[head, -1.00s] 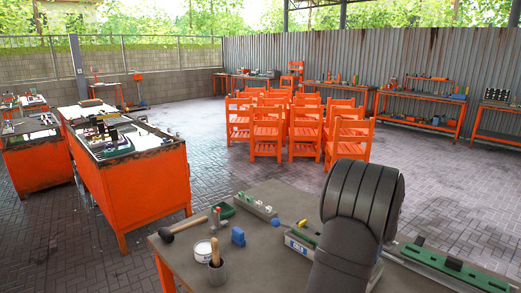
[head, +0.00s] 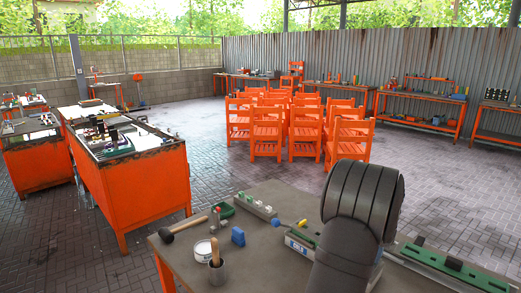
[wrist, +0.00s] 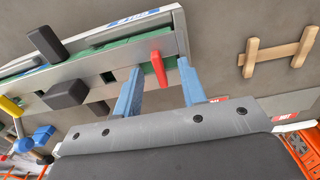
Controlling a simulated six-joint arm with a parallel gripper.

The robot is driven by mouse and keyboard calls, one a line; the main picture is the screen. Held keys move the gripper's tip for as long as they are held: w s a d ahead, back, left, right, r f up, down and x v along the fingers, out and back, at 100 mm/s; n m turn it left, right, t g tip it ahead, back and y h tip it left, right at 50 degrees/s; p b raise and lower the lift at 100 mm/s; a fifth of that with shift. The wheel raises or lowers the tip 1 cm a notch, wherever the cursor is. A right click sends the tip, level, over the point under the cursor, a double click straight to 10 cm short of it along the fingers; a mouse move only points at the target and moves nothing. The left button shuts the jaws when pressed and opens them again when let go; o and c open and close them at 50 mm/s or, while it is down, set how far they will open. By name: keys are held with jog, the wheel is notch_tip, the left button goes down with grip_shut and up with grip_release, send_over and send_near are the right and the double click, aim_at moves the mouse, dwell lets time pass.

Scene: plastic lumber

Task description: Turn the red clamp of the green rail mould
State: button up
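The green rail mould (wrist: 84,57) runs across the upper left of the wrist view, with a long grey metal bar along its side. Its red clamp (wrist: 159,68) is a small upright lever on the bar's right part. My gripper (wrist: 160,67) has two blue fingers, spread apart, with the red clamp between them. A gap shows on both sides of the clamp; I cannot tell whether either finger touches it. In the head view my arm hides the gripper and clamp; a labelled part of a mould (head: 300,243) shows to its left.
Black knobs (wrist: 66,94) stick out along the mould's left part. A wooden handle piece (wrist: 278,54) lies on the table to the right.

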jog(key=shift+r, duration=3.5)
jog(key=shift+f, duration=0.1)
jog(key=shift+f, duration=2)
jog(key=shift+r, duration=7.45)
jog(key=s+a+m+t+h, duration=0.1)
jog(key=a+m+h, duration=0.3)
jog(key=m, duration=1.3)
jog(key=shift+s+a+f, duration=0.25)
jog(key=shift+a+f, duration=0.1)
jog(key=shift+a, duration=0.95)
